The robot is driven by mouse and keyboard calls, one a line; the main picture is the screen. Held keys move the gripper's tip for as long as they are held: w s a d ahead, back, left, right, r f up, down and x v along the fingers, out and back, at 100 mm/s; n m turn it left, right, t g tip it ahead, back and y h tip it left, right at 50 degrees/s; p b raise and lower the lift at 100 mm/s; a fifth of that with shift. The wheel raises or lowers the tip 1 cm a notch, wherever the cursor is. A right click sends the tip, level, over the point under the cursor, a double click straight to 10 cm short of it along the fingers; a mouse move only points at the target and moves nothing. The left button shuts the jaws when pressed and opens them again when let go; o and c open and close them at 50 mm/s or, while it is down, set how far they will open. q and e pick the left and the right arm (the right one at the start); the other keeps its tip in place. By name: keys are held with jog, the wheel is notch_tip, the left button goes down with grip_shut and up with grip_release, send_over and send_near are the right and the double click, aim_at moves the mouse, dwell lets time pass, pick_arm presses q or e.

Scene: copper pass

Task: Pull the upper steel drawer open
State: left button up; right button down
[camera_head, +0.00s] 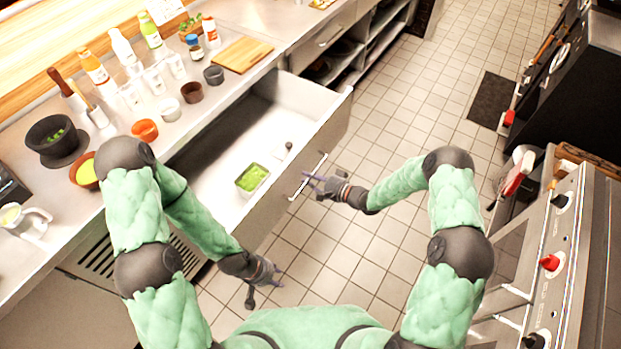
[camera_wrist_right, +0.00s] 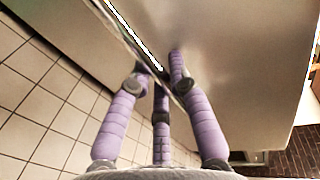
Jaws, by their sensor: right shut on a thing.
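The upper steel drawer (camera_head: 325,130) stands pulled far out from the counter, its white inside showing. It holds a small container of green food (camera_head: 252,178) and a small ladle-like item (camera_head: 287,148). Its bar handle (camera_head: 321,163) runs along the front face and shows as a bright strip in the right wrist view (camera_wrist_right: 135,38). My right gripper (camera_head: 313,184) is at the handle, its purple fingers (camera_wrist_right: 160,75) shut on it; the exact contact is partly hidden. My left gripper (camera_head: 268,280) hangs near the drawer's near end, fingers spread, empty.
The tiled floor (camera_head: 400,110) between is clear, apart from a dark mat (camera_head: 491,101).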

jog(key=c, duration=1.1)
grip_release()
jog(key=v, duration=1.2)
jog(key=shift+f, duration=0.1)
